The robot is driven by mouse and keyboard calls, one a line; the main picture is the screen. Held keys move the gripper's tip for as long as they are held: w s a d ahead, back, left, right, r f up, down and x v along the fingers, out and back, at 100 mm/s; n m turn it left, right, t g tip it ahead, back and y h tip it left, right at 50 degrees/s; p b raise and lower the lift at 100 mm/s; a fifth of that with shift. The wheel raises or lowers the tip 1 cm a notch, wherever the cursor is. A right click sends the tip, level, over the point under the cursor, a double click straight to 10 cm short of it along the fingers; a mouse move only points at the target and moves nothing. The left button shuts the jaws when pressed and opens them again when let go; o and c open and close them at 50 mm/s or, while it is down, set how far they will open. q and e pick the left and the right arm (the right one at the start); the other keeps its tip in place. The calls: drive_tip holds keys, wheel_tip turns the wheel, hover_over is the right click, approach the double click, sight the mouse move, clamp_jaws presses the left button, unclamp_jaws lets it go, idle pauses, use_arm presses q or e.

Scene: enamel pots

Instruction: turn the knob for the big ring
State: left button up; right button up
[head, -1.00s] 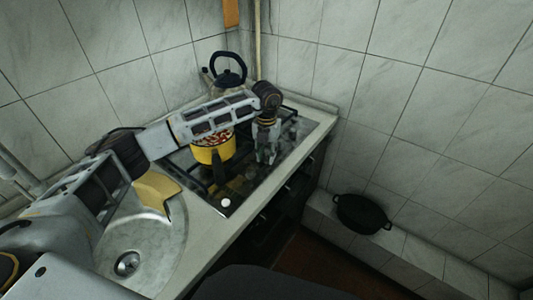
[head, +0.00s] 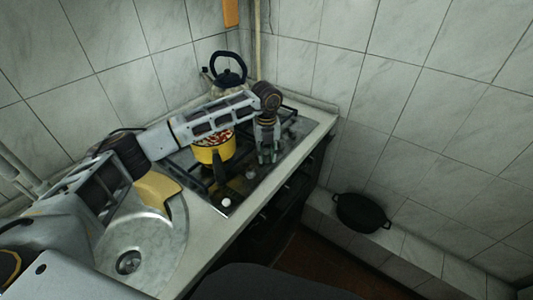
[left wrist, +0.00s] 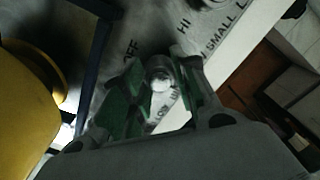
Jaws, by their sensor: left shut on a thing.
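My left gripper (head: 270,157) reaches down to the front strip of the hob (head: 238,196). In the left wrist view its green-padded fingers (left wrist: 160,92) are shut on a round grey knob (left wrist: 160,70) with a pale centre. Printing beside it reads OFF, HI and what looks like LOW. The fingers hide part of the knob and its pointer, so I cannot tell its setting. Another knob shows partly at the top of the left wrist view (left wrist: 214,3), near the print SMALL. A white knob (head: 226,202) sits at the near end of the strip. My right gripper is not in view.
A yellow pot (head: 213,150) with red contents stands on the hob close to the gripper; its yellow side fills the left of the wrist view. A kettle (head: 228,74) stands behind. A black pan (head: 362,213) rests on the low tiled ledge. A sink (head: 150,240) lies at the near left.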

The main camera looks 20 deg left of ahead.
use_arm(q)
drive_tip(key=o, duration=1.1)
drive_tip(key=shift+c, duration=0.2)
drive_tip(key=shift+r, duration=0.1)
wheel_tip(320, 180, up, 12)
idle(0.6)
